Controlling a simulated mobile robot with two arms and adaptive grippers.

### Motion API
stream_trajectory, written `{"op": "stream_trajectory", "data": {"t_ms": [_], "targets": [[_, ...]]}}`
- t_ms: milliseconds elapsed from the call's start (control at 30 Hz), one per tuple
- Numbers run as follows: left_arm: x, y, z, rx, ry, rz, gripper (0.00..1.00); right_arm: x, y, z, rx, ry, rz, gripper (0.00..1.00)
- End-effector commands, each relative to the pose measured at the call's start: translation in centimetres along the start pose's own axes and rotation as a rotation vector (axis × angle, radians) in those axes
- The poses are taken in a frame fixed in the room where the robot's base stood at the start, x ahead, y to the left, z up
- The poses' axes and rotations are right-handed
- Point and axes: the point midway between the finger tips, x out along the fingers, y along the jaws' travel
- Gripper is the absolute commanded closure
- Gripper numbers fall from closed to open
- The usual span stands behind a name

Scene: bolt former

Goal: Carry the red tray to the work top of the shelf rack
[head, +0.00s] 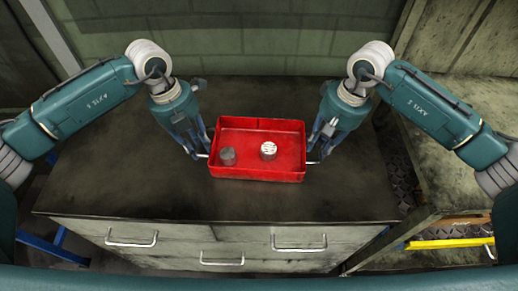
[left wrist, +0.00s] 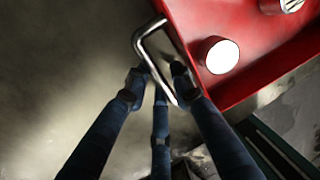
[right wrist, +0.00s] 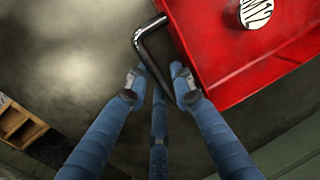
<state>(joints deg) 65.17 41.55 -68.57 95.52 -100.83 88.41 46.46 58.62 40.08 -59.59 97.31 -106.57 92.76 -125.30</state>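The red tray (head: 258,177) sits level on the dark top of a drawer cabinet. It holds a grey cylinder (head: 228,156) and a cylinder with a patterned white top (head: 268,150). My left gripper (head: 203,152) is at the tray's left handle; in the left wrist view its open fingers (left wrist: 160,74) straddle the metal handle (left wrist: 145,38). My right gripper (head: 315,154) is at the right handle; in the right wrist view its fingers (right wrist: 158,74) stand open on both sides of that handle (right wrist: 146,32). The shelf rack's work top cannot be identified for certain.
The drawer cabinet (head: 110,205) has metal pulls on its front. Its top is clear around the tray. A worn unit with a greenish surface (head: 455,110) and a yellow bar (head: 445,243) stands close on the right. A green wall (head: 240,40) is behind.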

Motion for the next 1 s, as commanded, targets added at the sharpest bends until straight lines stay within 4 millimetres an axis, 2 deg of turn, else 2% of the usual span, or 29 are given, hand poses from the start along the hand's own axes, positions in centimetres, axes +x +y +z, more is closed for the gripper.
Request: {"op": "stream_trajectory", "data": {"t_ms": [33,100,133,667,1000], "targets": [[0.0,0.0,0.0,0.0,0.0,0.0,0.82,0.0,0.0,0.0,0.0,0.0,0.0,0.83],[0.0,0.0,0.0,0.0,0.0,0.0,0.96,0.0,0.0,0.0,0.0,0.0,0.0,0.97],[0.0,0.0,0.0,0.0,0.0,0.0,1.0,0.0,0.0,0.0,0.0,0.0,0.0,1.0],[-0.7,-0.2,0.1,0.001,-0.002,-0.003,1.0,-0.7,-0.2,-0.1,-0.001,0.003,-0.003,1.0],[-3.5,-0.7,0.1,0.001,-0.002,-0.003,1.0,-3.5,-0.7,-0.1,-0.001,0.003,-0.004,1.0]]}}
